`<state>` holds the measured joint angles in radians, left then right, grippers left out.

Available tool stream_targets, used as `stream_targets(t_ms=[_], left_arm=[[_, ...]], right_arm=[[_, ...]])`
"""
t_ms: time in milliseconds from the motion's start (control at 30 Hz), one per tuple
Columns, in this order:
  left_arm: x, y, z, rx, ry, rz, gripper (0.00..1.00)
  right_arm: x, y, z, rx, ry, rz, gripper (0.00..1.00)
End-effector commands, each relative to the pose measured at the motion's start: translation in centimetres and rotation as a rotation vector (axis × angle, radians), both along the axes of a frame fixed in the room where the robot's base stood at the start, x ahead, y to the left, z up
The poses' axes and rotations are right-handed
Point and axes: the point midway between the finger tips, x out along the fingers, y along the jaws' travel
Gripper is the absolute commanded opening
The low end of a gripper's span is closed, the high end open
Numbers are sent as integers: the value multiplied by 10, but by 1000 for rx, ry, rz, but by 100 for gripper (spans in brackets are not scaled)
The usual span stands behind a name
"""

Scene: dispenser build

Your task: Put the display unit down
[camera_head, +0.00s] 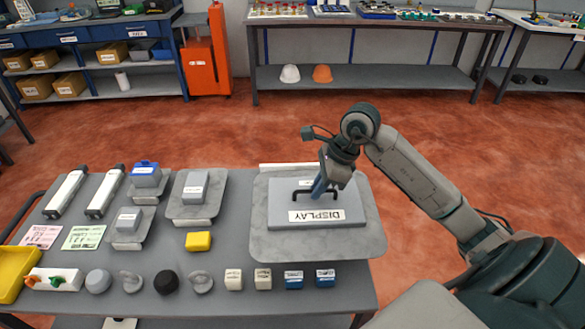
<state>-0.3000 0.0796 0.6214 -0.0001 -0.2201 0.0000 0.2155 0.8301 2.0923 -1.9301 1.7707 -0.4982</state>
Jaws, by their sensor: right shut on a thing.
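The display unit (345,216) is a flat grey slab with a white label reading DISPLAY and a dark handle on top. It lies flat over a light grey plate (275,246) at the right end of the table; I cannot tell whether it touches the plate. My right gripper (319,191) reaches down from above and is shut on the display unit's handle. The gripper hides part of the handle. My left gripper is not in view.
The grey table (225,268) holds grey blocks on plates to the left, a yellow block (198,241), and a front row of knobs and small labelled blocks. A yellow tray (14,272) is at the far left. Open red floor lies behind the table.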

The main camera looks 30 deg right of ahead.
Motion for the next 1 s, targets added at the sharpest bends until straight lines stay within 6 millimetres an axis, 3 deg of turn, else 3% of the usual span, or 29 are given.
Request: stream_targets(t_ms=[500, 867, 1000], left_arm=[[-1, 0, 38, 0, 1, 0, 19], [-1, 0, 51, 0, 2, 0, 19], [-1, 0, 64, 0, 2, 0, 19]], right_arm=[[86, -2, -4, 5, 0, 2, 0], [116, -4, -6, 4, -1, 1, 0], [112, -5, -27, 1, 4, 2, 0]])
